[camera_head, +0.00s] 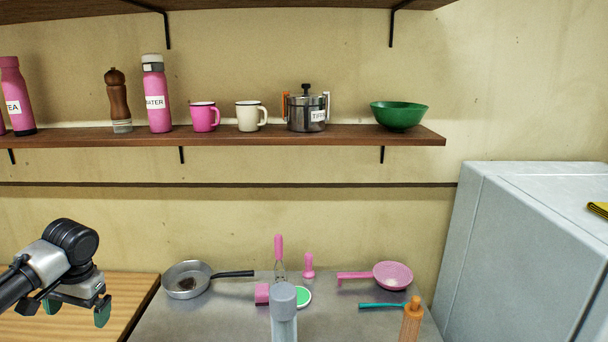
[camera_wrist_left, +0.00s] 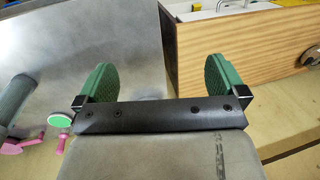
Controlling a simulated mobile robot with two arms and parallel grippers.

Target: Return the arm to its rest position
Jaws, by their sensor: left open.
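My left gripper (camera_head: 78,310) is at the lower left of the head view, above the light wooden counter (camera_head: 130,298). It is open and empty, with its two green-padded fingers apart. In the left wrist view the open fingers (camera_wrist_left: 160,82) stand apart with nothing between them. My right gripper is not in either view.
A shelf (camera_head: 250,139) with bottles, mugs, pot and bowl runs above. A grey fridge-like box (camera_head: 520,240) stands right.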

